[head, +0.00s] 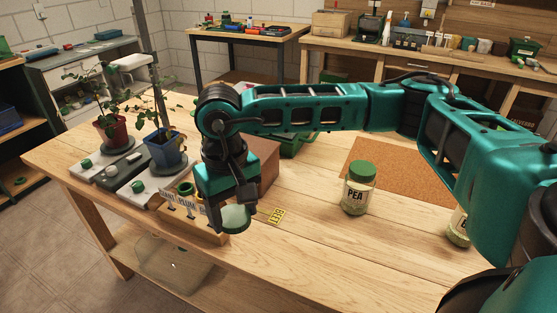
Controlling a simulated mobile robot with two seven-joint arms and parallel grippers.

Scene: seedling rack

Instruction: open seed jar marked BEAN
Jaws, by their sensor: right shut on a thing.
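A glass jar (459,229) stands at the right of the table, mostly hidden behind my right arm. Only a "B" of its label shows, and its top is hidden, so I cannot tell if it has a lid. A second jar, marked PEA (355,196), stands upright with a green lid on, apart from my gripper. My right gripper (234,205) points down near the table's front edge, far left of both jars. It is shut on a round, pale green lid-like thing (236,219). My left gripper is not in view.
A wooden holder (207,233) with name labels sits beside my right gripper. A yellow tag (276,216) lies on the table. Potted plants in a red pot (113,135) and a blue pot (167,150) stand at the left. A cork mat (400,170) lies behind the PEA jar. The front middle is clear.

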